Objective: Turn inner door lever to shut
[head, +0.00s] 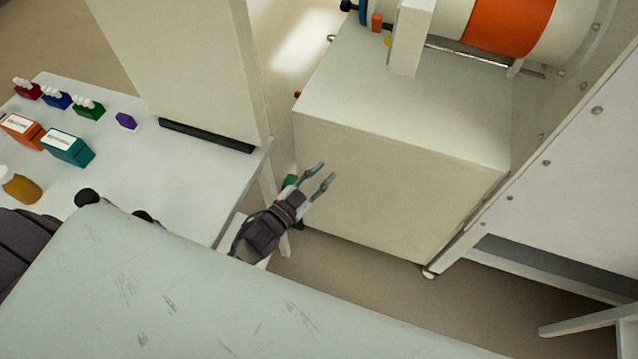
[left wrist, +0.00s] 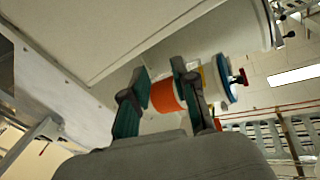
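A pale transfer cylinder with an orange band (head: 508,24) lies at the top right of the head view. Its left end has a blue ring (head: 362,10) cut by the top edge. In the left wrist view the orange band (left wrist: 165,97) shows behind the fingers, with a blue disc (left wrist: 226,78) and a red handle (left wrist: 240,77) at the end. I cannot pick out the inner door lever for sure. My left gripper (head: 324,173) is open and empty, in front of the pale cabinet below the cylinder; its fingers (left wrist: 160,76) also show apart in the wrist view. My right gripper is not seen.
The pale cabinet (head: 400,190) stands beyond my left gripper. A riveted panel (head: 580,175) slants down at the right. At the left, a white table (head: 150,185) holds coloured boxes, a teal box (head: 68,148) and an amber jar (head: 20,187). Floor (head: 350,290) is clear before the cabinet.

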